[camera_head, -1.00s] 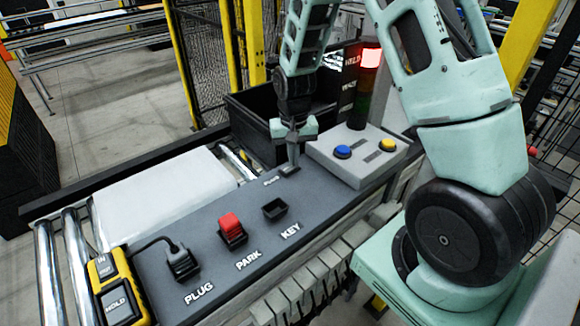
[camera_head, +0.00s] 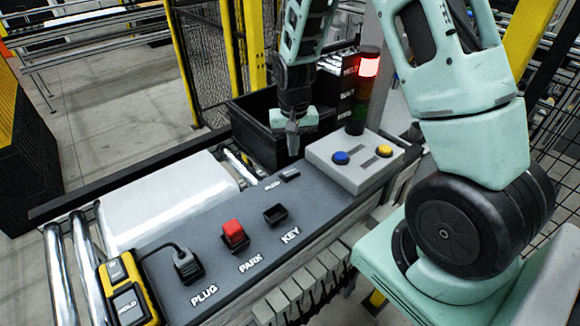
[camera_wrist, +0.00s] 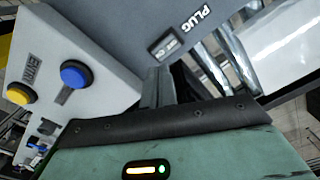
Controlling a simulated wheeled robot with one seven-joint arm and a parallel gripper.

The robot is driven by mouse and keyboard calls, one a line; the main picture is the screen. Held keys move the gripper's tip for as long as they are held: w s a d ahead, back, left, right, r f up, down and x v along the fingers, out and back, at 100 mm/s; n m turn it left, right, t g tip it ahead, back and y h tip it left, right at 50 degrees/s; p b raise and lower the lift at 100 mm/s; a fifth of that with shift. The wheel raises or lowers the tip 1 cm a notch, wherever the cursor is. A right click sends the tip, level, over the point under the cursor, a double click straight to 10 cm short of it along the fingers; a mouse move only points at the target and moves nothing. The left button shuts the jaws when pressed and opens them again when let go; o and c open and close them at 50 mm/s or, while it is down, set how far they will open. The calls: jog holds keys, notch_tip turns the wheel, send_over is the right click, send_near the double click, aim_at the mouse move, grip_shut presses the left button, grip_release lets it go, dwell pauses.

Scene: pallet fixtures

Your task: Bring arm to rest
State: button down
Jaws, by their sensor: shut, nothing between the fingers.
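My gripper (camera_head: 293,142) hangs from my arm above the back part of the grey panel (camera_head: 210,270), in front of the black bin. It is shut and empty, its fingers pointing down. In the wrist view the shut fingers (camera_wrist: 158,90) show beside a small dark rocker piece (camera_wrist: 166,44) near a PLUG label. My gripper is apart from the panel in the head view.
A grey box with a blue button (camera_head: 341,158) and a yellow button (camera_head: 384,151) stands right of my gripper. A light tower (camera_head: 368,68) glows red behind it. A black bin (camera_head: 255,120), red block (camera_head: 233,232), empty KEY socket (camera_head: 275,213) and yellow device (camera_head: 128,290) are around.

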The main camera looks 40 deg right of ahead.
jog(key=shift+r+p, duration=0.45)
jog(key=shift+r, duration=0.45)
